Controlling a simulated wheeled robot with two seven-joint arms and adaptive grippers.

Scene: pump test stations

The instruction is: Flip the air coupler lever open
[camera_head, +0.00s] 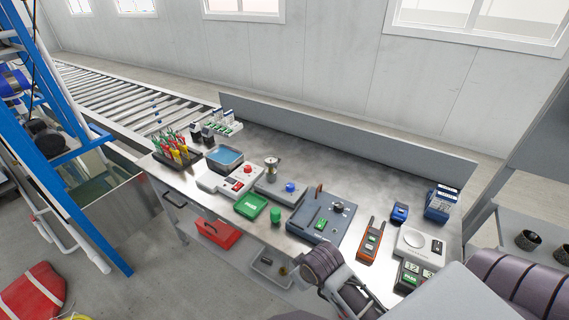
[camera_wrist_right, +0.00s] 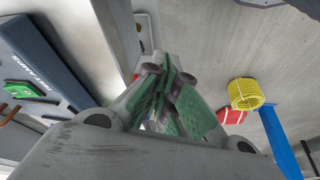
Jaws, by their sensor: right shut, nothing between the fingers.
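A blue-grey block (camera_head: 322,216) lies on the workbench, with a short upright brown lever (camera_head: 318,191) at its back left and a black knob on its right. The block also shows at the left edge of the right wrist view (camera_wrist_right: 45,65). My right gripper (camera_wrist_right: 172,85) is shut and empty, its green-padded fingers together, apart from the block. In the head view my right wrist is in front of the bench's near edge, and its fingertips cannot be made out. My left gripper is in neither view.
The workbench (camera_head: 262,150) also holds a green case (camera_head: 251,207), a blue basin (camera_head: 225,157), an orange-and-black handheld meter (camera_head: 371,240) and a white scale (camera_head: 418,243). A red toolbox (camera_head: 217,233) is below. A yellow coil (camera_wrist_right: 247,94) lies on the floor.

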